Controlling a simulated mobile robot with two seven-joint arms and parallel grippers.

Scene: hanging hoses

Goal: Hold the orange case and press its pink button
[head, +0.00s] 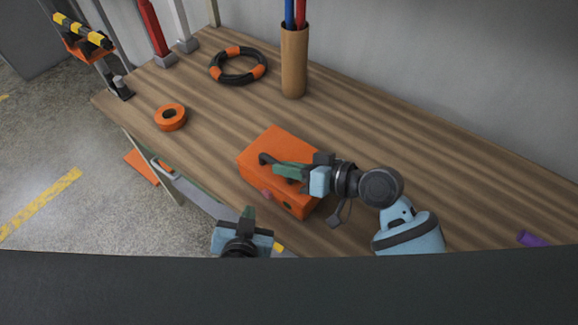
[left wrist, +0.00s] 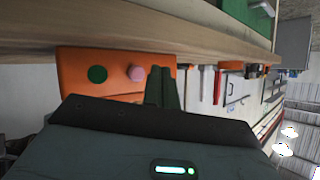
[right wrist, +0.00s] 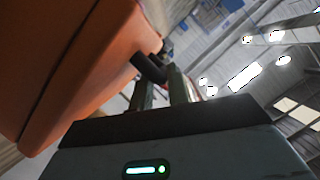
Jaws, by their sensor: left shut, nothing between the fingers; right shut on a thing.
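The orange case (head: 276,143) lies on the wooden workbench. Its front face carries a pink button (head: 267,195) and a dark green round button (left wrist: 97,74). The pink button (left wrist: 136,72) shows clearly in the left wrist view. My right gripper (head: 286,170) is shut on the case's black handle (head: 266,158), which also shows in the right wrist view (right wrist: 149,68). My left gripper (head: 248,212) is shut and empty, in front of the case's button face. In the left wrist view its fingertips (left wrist: 161,80) appear just right of the pink button; contact cannot be told.
An orange tape roll (head: 170,117), a black and orange hose ring (head: 238,66) and a brown tube (head: 294,62) holding blue and red rods stand farther back. A purple object (head: 532,239) lies at the right. The bench right of the tube is mostly clear.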

